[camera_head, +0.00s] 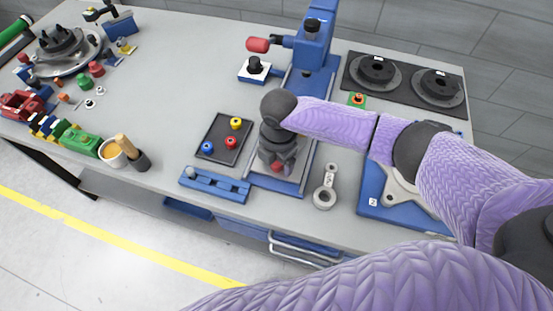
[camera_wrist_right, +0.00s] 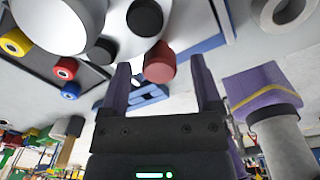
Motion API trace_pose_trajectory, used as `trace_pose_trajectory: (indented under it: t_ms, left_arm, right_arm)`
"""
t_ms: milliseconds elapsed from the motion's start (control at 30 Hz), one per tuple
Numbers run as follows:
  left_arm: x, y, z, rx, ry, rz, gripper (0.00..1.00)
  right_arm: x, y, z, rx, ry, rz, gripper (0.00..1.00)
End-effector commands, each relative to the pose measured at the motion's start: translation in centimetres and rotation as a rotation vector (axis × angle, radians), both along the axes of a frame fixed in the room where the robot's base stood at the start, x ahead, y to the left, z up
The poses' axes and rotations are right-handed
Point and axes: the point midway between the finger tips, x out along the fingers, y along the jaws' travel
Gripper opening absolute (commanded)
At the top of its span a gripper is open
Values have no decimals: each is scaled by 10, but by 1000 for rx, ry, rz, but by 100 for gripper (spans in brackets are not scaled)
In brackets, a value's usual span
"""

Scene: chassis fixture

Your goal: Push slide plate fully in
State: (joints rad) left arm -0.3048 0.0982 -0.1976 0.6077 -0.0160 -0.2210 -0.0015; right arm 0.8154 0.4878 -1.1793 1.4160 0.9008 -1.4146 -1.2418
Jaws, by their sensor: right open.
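The slide plate, a grey plate (camera_head: 292,181), lies in a long blue frame (camera_head: 306,176) that runs from the blue press to the table's front edge. A red knob (camera_head: 277,167) shows at its near end, partly hidden by my right gripper (camera_head: 280,163). In the wrist view the red knob (camera_wrist_right: 159,62) sits between the tips of my open right gripper (camera_wrist_right: 160,75), with gaps on both sides. How far in the plate sits is hidden by my arm. My left gripper is not in view.
A dark tray with coloured knobs (camera_head: 222,150) and a blue slotted block (camera_head: 215,184) lie left of the frame. A grey link (camera_head: 325,187) and a blue plate (camera_head: 373,203) lie to the right. The blue press (camera_head: 312,48) stands behind.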

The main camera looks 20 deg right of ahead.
Motion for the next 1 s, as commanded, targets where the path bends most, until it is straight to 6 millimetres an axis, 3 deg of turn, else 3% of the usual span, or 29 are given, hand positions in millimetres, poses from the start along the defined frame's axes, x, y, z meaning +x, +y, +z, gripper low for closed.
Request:
trace_pose_trajectory:
  t_ms: [300, 600, 700, 1000]
  left_arm:
    - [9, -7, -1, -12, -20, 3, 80]
    - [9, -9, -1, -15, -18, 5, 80]
    - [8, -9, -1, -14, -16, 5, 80]
    - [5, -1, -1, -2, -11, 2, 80]
  right_arm:
    - [0, 0, -5, 1, -2, 0, 79]
    - [0, 0, -5, 1, -2, 0, 16]
    - [0, 0, -4, 1, -2, 0, 0]
    - [0, 0, -4, 1, -2, -1, 0]
